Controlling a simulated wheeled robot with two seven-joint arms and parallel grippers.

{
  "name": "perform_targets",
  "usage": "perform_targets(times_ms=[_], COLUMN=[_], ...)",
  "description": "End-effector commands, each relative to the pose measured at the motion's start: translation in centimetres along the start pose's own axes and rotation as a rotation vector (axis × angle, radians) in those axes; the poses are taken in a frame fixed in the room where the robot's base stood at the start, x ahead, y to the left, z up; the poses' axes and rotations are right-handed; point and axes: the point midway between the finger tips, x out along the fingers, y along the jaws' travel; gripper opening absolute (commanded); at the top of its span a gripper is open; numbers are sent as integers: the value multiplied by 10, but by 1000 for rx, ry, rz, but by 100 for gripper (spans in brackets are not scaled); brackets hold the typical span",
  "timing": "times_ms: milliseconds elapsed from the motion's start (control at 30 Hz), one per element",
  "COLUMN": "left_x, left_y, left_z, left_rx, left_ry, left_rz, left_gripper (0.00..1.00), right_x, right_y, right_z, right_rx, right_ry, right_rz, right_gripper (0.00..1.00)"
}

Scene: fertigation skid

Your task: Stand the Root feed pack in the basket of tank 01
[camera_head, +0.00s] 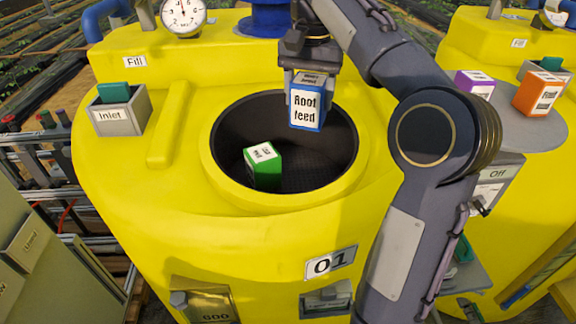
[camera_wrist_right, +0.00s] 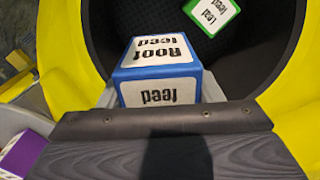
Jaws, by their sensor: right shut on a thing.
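The Root feed pack (camera_head: 305,107) is a blue box with white labels. My right gripper (camera_head: 306,82) is shut on it and holds it upright over the back right part of the opening of yellow tank 01 (camera_head: 190,190). In the right wrist view the pack (camera_wrist_right: 156,62) is between the jaws, above the dark basket. The basket (camera_head: 305,172) is the dark round hollow inside the tank's rim. A green Leaf feed pack (camera_head: 263,168) stands in it at the left; it also shows in the right wrist view (camera_wrist_right: 213,16). My left gripper is not in view.
A grey Inlet box (camera_head: 119,117) with a green item is on the tank's left. A gauge (camera_head: 183,15) stands at the back. At right, a purple pack (camera_head: 474,84) and an orange pack (camera_head: 541,93) stand on a grey round surface (camera_head: 510,125). The basket's right side is free.

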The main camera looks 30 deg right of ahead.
Motion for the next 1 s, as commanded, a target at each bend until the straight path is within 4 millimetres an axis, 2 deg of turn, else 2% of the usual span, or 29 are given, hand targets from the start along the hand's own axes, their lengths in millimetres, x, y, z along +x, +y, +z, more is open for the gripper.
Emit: perform_targets(times_ms=[100, 400, 667, 867, 1000], left_x=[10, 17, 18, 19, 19], left_y=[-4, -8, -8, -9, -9], left_z=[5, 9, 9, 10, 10], left_rx=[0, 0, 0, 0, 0], left_ry=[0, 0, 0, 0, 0], left_rz=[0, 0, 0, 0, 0], left_gripper=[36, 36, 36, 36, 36], right_x=[34, 105, 129, 158, 164], right_y=[2, 2, 1, 1, 1], right_z=[1, 1, 0, 0, 0], right_rx=[1, 2, 1, 1, 1], right_ry=[-3, -2, 0, -1, 0], right_rz=[2, 1, -1, 0, -2], right_gripper=[25, 25, 25, 25, 25])
